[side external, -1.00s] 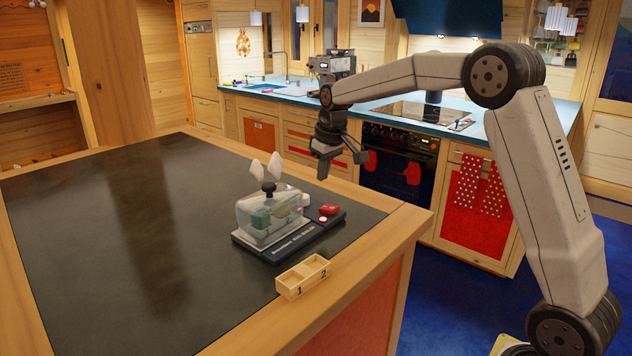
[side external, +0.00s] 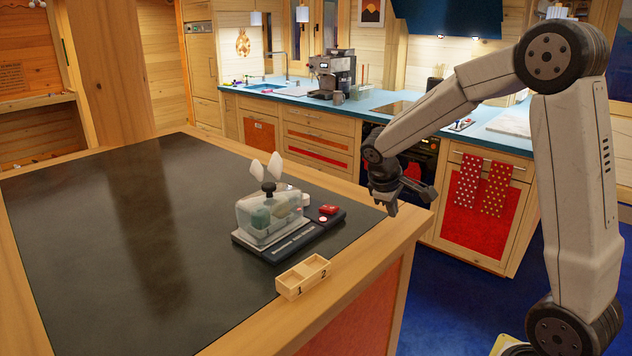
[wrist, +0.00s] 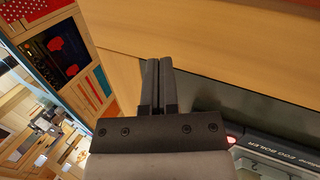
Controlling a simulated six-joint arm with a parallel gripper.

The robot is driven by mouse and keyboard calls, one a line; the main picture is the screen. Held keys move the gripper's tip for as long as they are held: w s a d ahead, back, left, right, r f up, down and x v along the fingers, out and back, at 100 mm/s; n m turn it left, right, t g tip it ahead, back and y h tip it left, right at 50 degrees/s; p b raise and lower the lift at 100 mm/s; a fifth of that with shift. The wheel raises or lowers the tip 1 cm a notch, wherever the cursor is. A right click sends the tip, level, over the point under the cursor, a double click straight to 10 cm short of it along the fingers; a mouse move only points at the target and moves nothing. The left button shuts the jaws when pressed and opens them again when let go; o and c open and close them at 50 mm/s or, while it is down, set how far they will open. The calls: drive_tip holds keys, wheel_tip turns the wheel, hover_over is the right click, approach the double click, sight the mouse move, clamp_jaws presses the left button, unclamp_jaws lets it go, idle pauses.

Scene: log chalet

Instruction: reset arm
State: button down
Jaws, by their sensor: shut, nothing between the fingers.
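My gripper (side external: 392,207) hangs above the right edge of the island worktop, to the right of the egg boiler, in the side external view. In the wrist view its two dark fingers (wrist: 158,62) lie close together with nothing between them. The egg boiler (side external: 290,245) stands on the dark worktop under a clear lid with a black knob. Rounded items show dimly inside it. Its dark base edge (wrist: 262,150), lettered "EGG BOILER", also shows in the wrist view. My gripper touches nothing.
A small wooden tray (side external: 303,277) with compartments marked 1 and 2 sits at the worktop's front edge. The left of the dark worktop (side external: 110,260) is clear. Kitchen counters with a coffee machine (side external: 333,73) stand behind.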

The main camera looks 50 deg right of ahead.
drive_tip(key=s+a+f+n+h, duration=0.15)
drive_tip(key=s+f, duration=0.25)
drive_tip(key=s, duration=0.4)
drive_tip(key=a+f+m+t+y, duration=0.3)
drive_tip(key=a+y, duration=0.3)
drive_tip(key=a, duration=1.1)
drive_tip(key=shift+s+f, duration=0.2)
drive_tip(key=shift+s, duration=0.15)
